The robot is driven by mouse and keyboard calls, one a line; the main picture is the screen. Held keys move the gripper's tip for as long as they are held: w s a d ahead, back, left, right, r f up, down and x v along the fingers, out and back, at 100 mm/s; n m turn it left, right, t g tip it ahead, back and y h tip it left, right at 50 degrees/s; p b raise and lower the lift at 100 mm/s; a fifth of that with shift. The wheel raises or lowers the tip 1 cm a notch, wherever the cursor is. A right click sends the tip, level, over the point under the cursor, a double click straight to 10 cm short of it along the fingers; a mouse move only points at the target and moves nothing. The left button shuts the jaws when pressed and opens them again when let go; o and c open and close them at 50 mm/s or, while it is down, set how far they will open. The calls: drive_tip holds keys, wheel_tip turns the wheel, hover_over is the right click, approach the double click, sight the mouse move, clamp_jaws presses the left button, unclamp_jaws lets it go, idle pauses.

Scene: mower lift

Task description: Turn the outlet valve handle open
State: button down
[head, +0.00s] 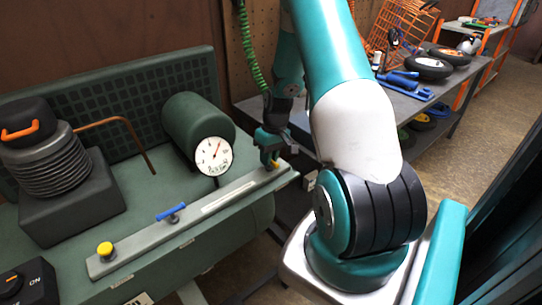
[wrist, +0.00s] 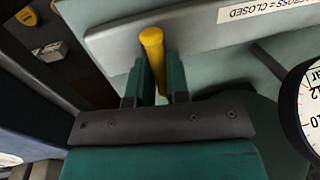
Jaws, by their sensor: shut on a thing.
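A yellow handle (wrist: 152,42) stands at the end of the grey rail (wrist: 205,25) in the wrist view. My gripper (wrist: 159,80) is shut on it, with one teal finger on each side. In the head view my gripper (head: 273,160) is at the right end of the rail (head: 235,196), and only a small yellow bit shows below the fingers. A label on the rail ending in "CROSS = CLOSED" (wrist: 262,10) shows beside the handle. I cannot tell the handle's exact angle to the rail.
A blue handle (head: 171,212) and a yellow knob (head: 105,249) sit farther left on the rail. A round gauge (head: 214,156) is close to my gripper's left. A black-and-orange ON switch (head: 20,284) is at the lower left. A workbench (head: 405,105) with wheels stands behind.

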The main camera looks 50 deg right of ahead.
drive_tip(key=shift+s+a+f, duration=0.15)
drive_tip(key=shift+s+f, duration=0.05)
drive_tip(key=shift+s, duration=0.05)
drive_tip(key=c, duration=1.1)
unclamp_jaws()
drive_tip(key=shift+c, duration=0.2)
drive_tip(key=shift+w+r, duration=0.1)
drive_tip(key=shift+r, duration=0.1)
drive_tip(key=d+r, duration=0.1)
drive_tip(key=r, duration=0.7)
drive_tip(key=d+r+b, duration=0.1)
drive_tip(key=d+r, duration=0.1)
drive_tip(key=r, duration=0.7)
drive_tip(key=shift+s+d, duration=0.25)
drive_tip(key=shift+s, duration=0.1)
drive_tip(key=shift+f, duration=0.1)
